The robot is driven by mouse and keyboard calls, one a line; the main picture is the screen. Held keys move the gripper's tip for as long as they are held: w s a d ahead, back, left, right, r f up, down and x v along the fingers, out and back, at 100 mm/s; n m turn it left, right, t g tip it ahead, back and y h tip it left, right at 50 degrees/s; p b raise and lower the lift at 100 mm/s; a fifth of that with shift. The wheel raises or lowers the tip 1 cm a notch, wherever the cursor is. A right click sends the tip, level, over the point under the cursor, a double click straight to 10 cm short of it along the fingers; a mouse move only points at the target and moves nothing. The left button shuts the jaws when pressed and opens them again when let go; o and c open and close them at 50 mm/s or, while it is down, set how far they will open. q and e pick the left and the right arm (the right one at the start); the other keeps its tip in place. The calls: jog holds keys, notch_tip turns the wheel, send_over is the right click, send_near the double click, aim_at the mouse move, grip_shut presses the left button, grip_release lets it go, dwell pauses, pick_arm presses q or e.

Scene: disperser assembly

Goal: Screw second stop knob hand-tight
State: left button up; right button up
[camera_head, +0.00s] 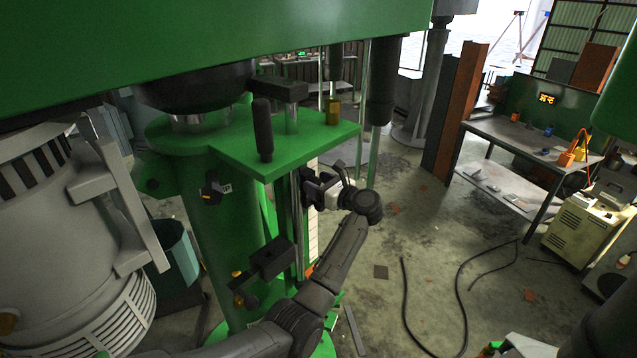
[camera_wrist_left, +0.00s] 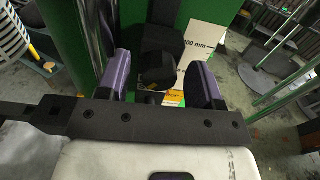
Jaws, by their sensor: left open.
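My left gripper (camera_head: 314,188) reaches the upright rail under the green plate in the head view. In the left wrist view, its two purple-padded fingers (camera_wrist_left: 159,68) stand open on either side of a black knob (camera_wrist_left: 156,72). I see gaps between the knob and both pads. The knob sits in front of a black block (camera_wrist_left: 161,42) beside a white scale strip (camera_wrist_left: 205,42). In the head view the gripper largely hides this knob. A lower black stop block (camera_head: 271,258) sits further down the rail. My right gripper is not in view.
The green plate (camera_head: 285,145) overhangs the gripper, with a black handle (camera_head: 262,130) on it. A green column (camera_head: 222,235) stands to the left, beside a grey motor (camera_head: 55,230). A workbench (camera_head: 520,140) stands at the back right. Cables (camera_head: 462,290) lie on the floor.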

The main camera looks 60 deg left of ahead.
pick_arm(q)
jog(key=c, duration=0.9)
